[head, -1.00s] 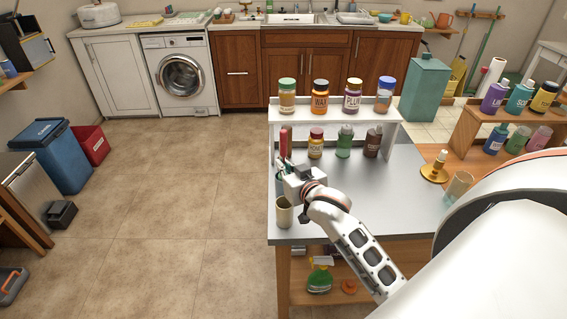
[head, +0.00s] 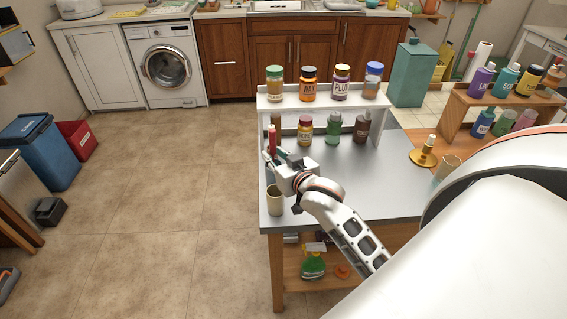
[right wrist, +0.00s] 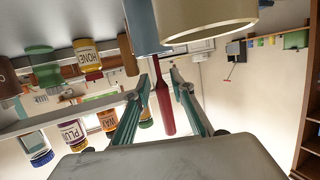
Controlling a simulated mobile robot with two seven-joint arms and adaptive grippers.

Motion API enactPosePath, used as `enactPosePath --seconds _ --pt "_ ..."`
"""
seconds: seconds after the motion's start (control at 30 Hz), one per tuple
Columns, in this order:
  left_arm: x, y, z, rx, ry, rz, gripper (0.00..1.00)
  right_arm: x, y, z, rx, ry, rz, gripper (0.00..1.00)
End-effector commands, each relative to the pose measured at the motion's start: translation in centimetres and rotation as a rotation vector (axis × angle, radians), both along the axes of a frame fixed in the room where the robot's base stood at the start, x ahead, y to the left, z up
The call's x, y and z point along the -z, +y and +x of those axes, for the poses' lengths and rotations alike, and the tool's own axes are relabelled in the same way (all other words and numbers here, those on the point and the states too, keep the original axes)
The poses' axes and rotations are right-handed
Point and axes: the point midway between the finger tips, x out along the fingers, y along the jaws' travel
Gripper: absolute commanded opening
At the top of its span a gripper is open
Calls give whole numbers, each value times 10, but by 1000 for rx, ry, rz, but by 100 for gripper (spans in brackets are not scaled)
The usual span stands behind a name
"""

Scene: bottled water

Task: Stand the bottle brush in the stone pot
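A red handle, which I take to be the bottle brush (head: 272,138), stands upright at the bench's left edge. It also shows in the right wrist view (right wrist: 165,108), where the picture is upside down. Its lower end meets a blue-grey cylinder (right wrist: 142,25); whether it is inside cannot be told. A cream pot (head: 276,202), likely the stone pot, stands in front of it, and its rim shows in the wrist view (right wrist: 210,30). My right gripper (head: 275,157) has its fingers on either side of the handle, with a gap showing. My left gripper is out of view.
A white shelf (head: 330,100) with several jars and bottles stands just behind the gripper. The grey bench top (head: 350,185) is clear in the middle.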

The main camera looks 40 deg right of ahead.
Motion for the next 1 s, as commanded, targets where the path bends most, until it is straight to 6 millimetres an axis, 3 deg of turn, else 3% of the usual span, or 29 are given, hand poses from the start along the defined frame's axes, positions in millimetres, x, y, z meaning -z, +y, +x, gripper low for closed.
enactPosePath --seconds 0.3,0.5,0.7,1.0 --pt "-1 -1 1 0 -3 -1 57 -16 10 -62 1 2 2 24" --pt "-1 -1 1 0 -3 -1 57 -25 15 -90 1 1 2 24" --pt "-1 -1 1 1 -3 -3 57 -28 16 -101 0 0 1 24" --pt "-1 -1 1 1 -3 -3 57 -29 17 -102 0 0 1 24"
